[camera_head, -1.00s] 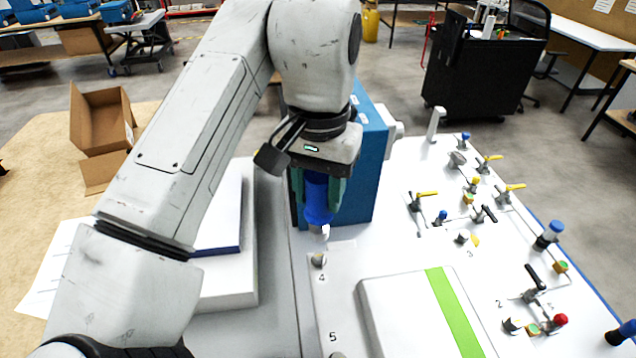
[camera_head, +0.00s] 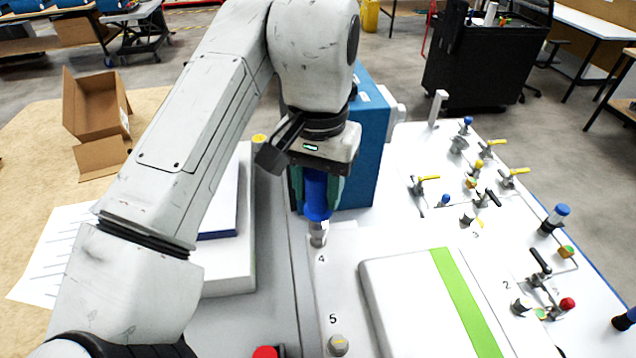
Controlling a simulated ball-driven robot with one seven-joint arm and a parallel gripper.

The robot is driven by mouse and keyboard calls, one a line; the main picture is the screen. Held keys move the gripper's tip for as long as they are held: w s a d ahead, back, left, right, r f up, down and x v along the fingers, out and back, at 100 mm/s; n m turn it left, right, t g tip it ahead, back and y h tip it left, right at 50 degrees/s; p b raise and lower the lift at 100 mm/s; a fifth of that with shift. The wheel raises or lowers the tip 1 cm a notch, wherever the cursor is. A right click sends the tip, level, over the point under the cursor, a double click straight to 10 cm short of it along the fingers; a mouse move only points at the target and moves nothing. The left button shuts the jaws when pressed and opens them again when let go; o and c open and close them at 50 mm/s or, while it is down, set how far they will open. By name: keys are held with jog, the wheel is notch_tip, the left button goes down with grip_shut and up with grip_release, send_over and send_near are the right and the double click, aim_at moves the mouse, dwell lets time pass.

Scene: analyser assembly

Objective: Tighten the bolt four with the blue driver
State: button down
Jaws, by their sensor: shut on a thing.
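My gripper (camera_head: 318,188) points down and is shut on the blue driver (camera_head: 315,200), held upright. Bolt four (camera_head: 317,240) stands on the white panel just above the printed 4. The driver's lower end is right at the top of this bolt and appears to meet it. Whether it is fully seated cannot be told. The driver's upper part is hidden between my fingers.
Bolt five (camera_head: 338,345) is at the front of the panel. A white cover with a green stripe (camera_head: 468,300) lies to the right. A blue box (camera_head: 370,150) stands close behind my gripper. Several valves with coloured handles fill the right side.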

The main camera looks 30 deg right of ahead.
jog(key=shift+f+b, duration=0.4)
jog(key=shift+f, duration=0.9)
dwell(1.4)
jog(key=c, duration=1.2)
grip_release()
grip_shut()
